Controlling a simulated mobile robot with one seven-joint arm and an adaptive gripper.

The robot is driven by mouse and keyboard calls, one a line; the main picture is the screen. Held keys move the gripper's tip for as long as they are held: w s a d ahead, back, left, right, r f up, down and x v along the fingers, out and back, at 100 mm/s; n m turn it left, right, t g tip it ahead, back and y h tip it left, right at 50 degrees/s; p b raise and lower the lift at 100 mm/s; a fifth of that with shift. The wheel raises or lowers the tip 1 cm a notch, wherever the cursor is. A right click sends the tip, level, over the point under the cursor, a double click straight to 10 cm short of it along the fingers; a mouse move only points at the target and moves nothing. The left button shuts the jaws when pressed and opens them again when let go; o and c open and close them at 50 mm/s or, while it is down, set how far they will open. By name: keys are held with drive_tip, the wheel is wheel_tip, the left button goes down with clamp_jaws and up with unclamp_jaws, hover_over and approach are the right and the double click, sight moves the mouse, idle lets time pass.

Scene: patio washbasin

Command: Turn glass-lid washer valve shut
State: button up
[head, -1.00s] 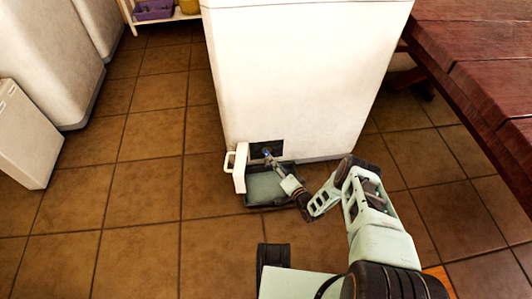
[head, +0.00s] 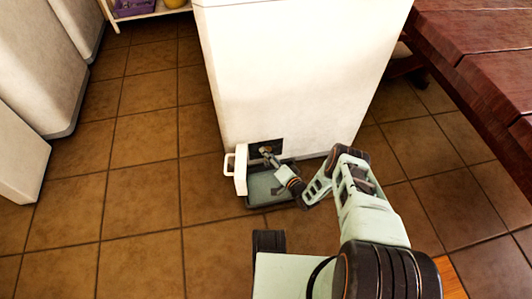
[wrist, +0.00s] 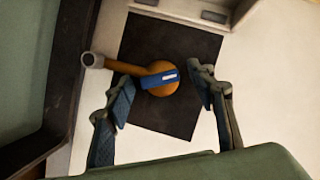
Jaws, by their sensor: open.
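The white washer (head: 300,75) stands ahead; its top lid is out of view. Low on its front is a dark square opening (wrist: 135,118) with the valve in it. The valve has a round brass body (wrist: 165,90), a pipe running left to a grey round end, and a short blue handle (wrist: 160,79). The handle lies nearly level, slightly tilted, in the wrist view. My gripper (wrist: 160,92) is open, with one blue-padded finger on each side of the valve. I cannot tell whether either finger touches it. In the head view my gripper (head: 268,154) reaches the opening.
A white flap with a handle (head: 240,172) stands out left of the opening. A red wooden table (head: 475,70) is at right, white appliances (head: 30,80) at left.

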drive_tip(key=shift+w, duration=0.1)
drive_tip(key=c, duration=1.2)
drive_tip(key=shift+o, duration=0.2)
drive_tip(key=shift+r+n, duration=0.1)
drive_tip(key=shift+n, duration=0.2)
drive_tip(key=shift+a+r+n+h+p, duration=0.1)
drive_tip(key=shift+n+h+p, duration=0.4)
drive_tip(key=shift+n, duration=0.2)
drive_tip(key=n+h+p, duration=0.1)
drive_tip(key=n, duration=0.1)
drive_tip(key=shift+a+n+h, duration=0.15)
drive_tip(key=shift+n+h, duration=0.15)
drive_tip(key=shift+h, duration=0.1)
drive_tip(key=n+h, duration=0.2)
drive_tip(key=n, duration=0.1)
drive_tip(key=shift+a+n+h, duration=0.1)
drive_tip(key=shift+n+h, duration=0.2)
drive_tip(key=shift+n, duration=0.1)
